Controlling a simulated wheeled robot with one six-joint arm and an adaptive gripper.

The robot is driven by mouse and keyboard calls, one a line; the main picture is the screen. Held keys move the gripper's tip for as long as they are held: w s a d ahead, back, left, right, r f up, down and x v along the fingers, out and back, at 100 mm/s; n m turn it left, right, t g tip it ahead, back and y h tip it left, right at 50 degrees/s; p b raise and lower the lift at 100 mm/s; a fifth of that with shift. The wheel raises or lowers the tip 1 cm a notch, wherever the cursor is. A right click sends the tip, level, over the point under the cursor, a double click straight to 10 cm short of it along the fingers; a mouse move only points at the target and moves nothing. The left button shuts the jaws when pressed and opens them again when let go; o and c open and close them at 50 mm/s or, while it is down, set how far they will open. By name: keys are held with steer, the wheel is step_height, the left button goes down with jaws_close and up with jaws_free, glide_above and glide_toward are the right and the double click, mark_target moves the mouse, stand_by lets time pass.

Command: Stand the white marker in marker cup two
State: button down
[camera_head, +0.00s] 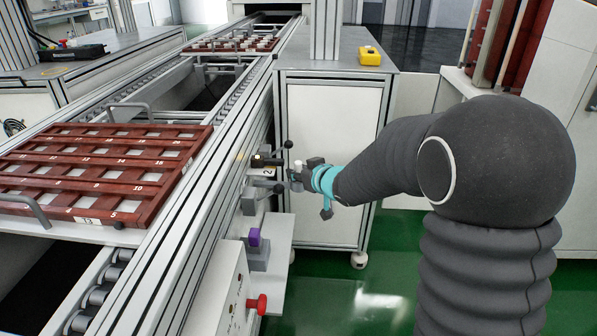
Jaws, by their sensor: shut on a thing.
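My gripper (294,177) is at the side of the conveyor, at the end of my dark arm with its turquoise wrist ring. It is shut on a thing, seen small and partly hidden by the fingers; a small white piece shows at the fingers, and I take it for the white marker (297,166). Just left of my gripper, a bracket on the conveyor's side bears a label "2" (267,172), which I take to mark marker cup two. The cup's opening cannot be made out. I cannot tell whether the marker touches the cup.
A lever with a dark ball knob (288,144) stands just above the label. Below are a purple piece on a grey block (254,237) and a red knob (262,304). A white cabinet (330,130) stands behind my gripper. A red-brown tray (100,170) lies on the conveyor.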

steer(key=shift+f, duration=0.1)
steer(key=c, duration=0.9)
jaws_free()
steer(key=shift+r+p, duration=0.3)
steer(key=shift+r, duration=0.15)
steer(key=p+v, duration=0.1)
steer(key=v, duration=1.1)
steer(key=shift+d+r, duration=0.15)
steer(key=shift+r, duration=0.05)
